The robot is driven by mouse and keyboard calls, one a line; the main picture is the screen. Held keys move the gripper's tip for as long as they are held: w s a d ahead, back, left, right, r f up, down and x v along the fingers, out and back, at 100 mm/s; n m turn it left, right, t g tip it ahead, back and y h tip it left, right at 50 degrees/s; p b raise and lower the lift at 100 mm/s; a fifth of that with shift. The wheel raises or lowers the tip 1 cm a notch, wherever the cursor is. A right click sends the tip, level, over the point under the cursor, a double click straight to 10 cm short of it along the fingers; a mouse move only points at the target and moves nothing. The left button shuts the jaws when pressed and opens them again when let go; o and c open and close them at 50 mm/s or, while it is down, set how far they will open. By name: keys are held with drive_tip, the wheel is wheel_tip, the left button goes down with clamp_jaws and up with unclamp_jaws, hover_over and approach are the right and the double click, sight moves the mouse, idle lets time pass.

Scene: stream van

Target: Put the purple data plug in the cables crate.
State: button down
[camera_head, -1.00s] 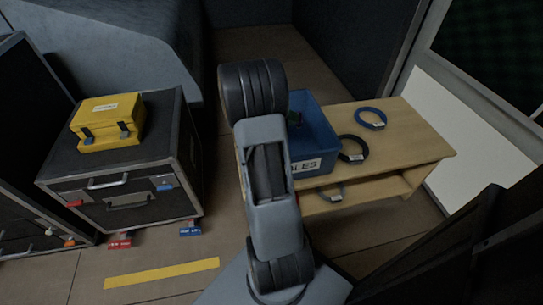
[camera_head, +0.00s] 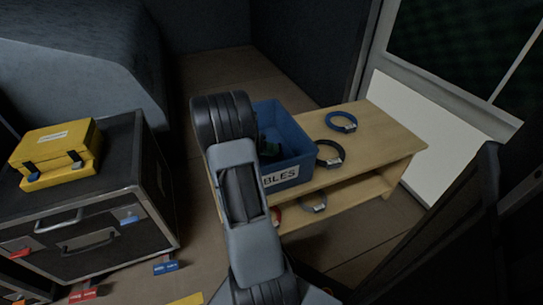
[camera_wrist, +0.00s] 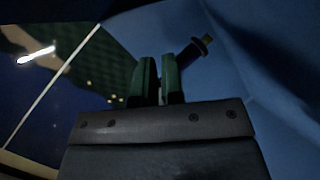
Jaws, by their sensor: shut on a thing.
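My gripper (camera_head: 271,147), with dark green fingers, is at the crate's opening in the head view. In the wrist view, the gripper (camera_wrist: 159,82) is shut, with blue crate walls close around it. The purple data plug (camera_wrist: 190,53), dark purple with a dull yellow tip, sticks out tilted beside the right finger; its held part is hidden. I cannot make out the plug in the head view.
A blue cable coil (camera_head: 341,121) and a black coil (camera_head: 329,153) lie right of the crate on the wooden bench (camera_head: 385,140). A grey coil (camera_head: 314,201) is on the lower shelf. A yellow case (camera_head: 55,152) sits on a black flight case (camera_head: 100,205) at left.

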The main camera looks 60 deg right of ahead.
drive_tip(key=shift+f, duration=0.8)
drive_tip(key=shift+f+b, duration=0.4)
drive_tip(key=shift+b, duration=0.15)
drive_tip(key=shift+f, duration=0.2)
drive_tip(key=c, duration=1.3)
unclamp_jaws()
drive_tip(key=shift+o, duration=0.2)
drive_tip(key=shift+r, duration=0.15)
